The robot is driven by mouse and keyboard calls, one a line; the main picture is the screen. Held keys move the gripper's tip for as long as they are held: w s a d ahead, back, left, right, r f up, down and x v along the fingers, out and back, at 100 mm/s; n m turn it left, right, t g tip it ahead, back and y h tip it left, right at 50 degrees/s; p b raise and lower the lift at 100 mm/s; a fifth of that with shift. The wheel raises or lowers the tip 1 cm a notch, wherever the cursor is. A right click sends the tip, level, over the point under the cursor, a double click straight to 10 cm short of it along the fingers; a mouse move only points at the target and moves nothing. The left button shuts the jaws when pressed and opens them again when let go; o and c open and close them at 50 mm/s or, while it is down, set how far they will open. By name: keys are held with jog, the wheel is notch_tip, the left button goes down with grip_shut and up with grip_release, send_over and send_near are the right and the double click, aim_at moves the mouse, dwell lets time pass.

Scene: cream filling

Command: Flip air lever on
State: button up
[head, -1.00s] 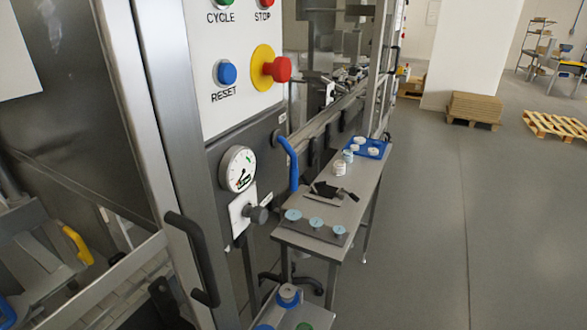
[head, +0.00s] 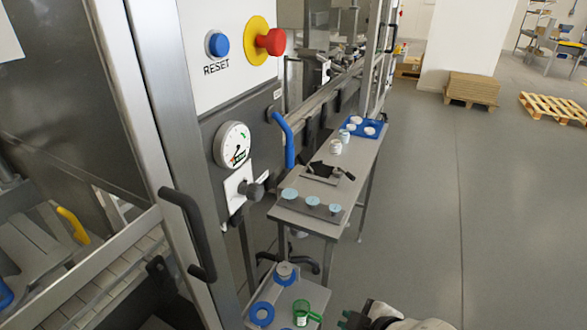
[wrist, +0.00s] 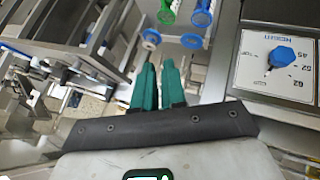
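A bent blue lever (head: 286,140) stands upright on the machine's side, right of a round white pressure gauge (head: 233,146). I take it for the air lever. Below the gauge is a dark grey knob (head: 252,191) on a white plate. My gripper (head: 343,319) shows at the bottom edge of the head view, low and to the right of the lever, well apart from it. In the wrist view, its green fingers (wrist: 159,64) are close together with only a thin gap, holding nothing. The lever is not clearly seen in the wrist view.
A cart (head: 240,317) below holds a blue ring and a green item. A narrow table (head: 325,228) with jars stands behind it. A black door handle (head: 188,232) sticks out at left. The wrist view shows a blue dial (wrist: 284,56). Open floor lies right.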

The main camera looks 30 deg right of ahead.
jog(key=w+r+n+t, duration=0.1)
jog(key=w+r+n, duration=0.1)
jog(key=r, duration=0.2)
jog(key=w+a+r+n+t, duration=0.1)
jog(key=w+r+n+t, duration=0.1)
jog(key=r, duration=0.2)
jog(key=w+r+n+t, duration=0.2)
jog(key=w+r, duration=0.1)
jog(key=r, duration=0.1)
jog(key=shift+w+a, duration=0.1)
jog(key=shift+a, duration=0.2)
grip_shut()
notch_tip(320, 180, up, 11)
jog(key=w+a+n+t, duration=0.1)
jog(key=w+n+t, duration=0.1)
jog(key=n+t, duration=0.2)
jog(key=shift+a+n+t+y+b, duration=0.2)
jog(key=shift+n+t+y+b, duration=0.2)
jog(key=shift+n, duration=0.1)
jog(key=shift+w+f+b, duration=0.15)
jog(key=shift+f+b, duration=0.05)
jog(key=shift+b, duration=0.15)
jog(key=w+d+b, duration=0.2)
jog(key=w+b, duration=0.1)
jog(key=w, duration=0.9)
jog(key=shift+w+d, duration=0.2)
jog(key=shift+w, duration=0.1)
